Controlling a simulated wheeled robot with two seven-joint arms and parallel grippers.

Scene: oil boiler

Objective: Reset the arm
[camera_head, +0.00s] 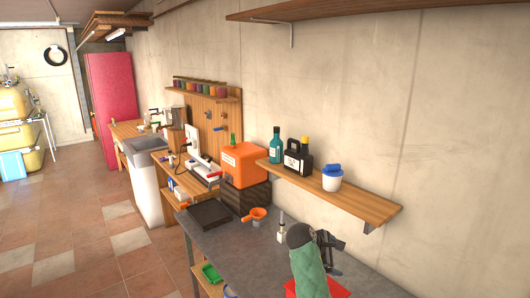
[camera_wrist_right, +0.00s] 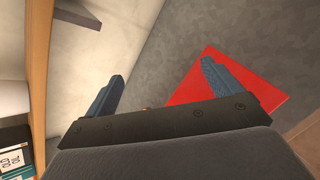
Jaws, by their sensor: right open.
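My right gripper (camera_head: 331,243) is above the near part of the grey workbench (camera_head: 225,240), at the end of my green-sleeved arm. In the right wrist view its two blue fingers (camera_wrist_right: 163,85) are spread wide with nothing between them. A flat red square (camera_wrist_right: 225,85) lies on the grey surface behind the right-hand finger. It also shows in the head view (camera_head: 338,291), partly hidden by my arm. My left gripper is in neither view.
A wall shelf (camera_head: 370,203) holds a teal bottle (camera_head: 275,148), a black container (camera_head: 296,157) and a white jar with a blue lid (camera_head: 332,178). Open tiled floor lies left.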

